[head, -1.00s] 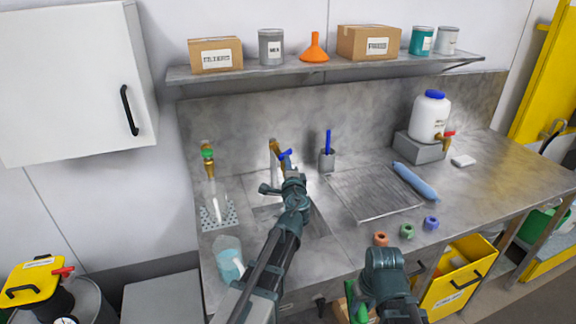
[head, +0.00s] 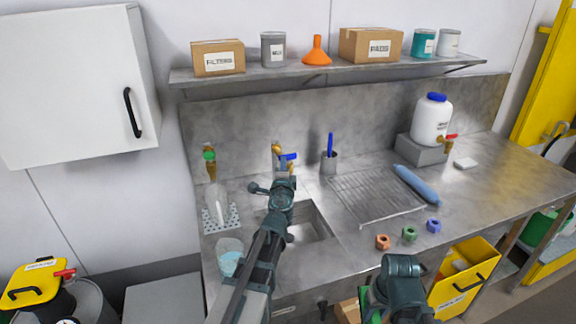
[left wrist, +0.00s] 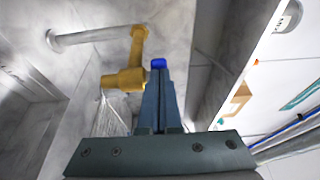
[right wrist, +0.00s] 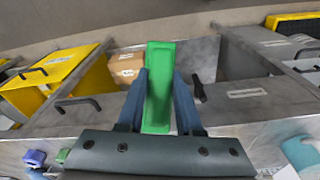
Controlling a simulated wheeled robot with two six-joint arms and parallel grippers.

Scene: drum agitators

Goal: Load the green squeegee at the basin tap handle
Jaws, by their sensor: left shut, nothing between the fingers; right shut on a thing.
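The brass basin tap (head: 277,150) with its blue handle (head: 289,157) stands at the back of the sink. In the left wrist view, the brass tap (left wrist: 125,78) has pale streaks like running water below its spout. My left gripper (head: 287,181) is shut and empty, its tips close to the blue handle; the blue end (left wrist: 158,63) shows just beyond them. Contact cannot be told. My right gripper (right wrist: 158,75) is shut on the green squeegee (right wrist: 158,95), in front of the counter's front edge. In the head view only a sliver of the green squeegee (head: 369,317) shows.
The sink (head: 310,225) lies beside a ribbed drainboard (head: 370,196). Several coloured nuts sit near the counter front, including an orange one (head: 383,242). A yellow drawer (head: 463,280) stands open at the right.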

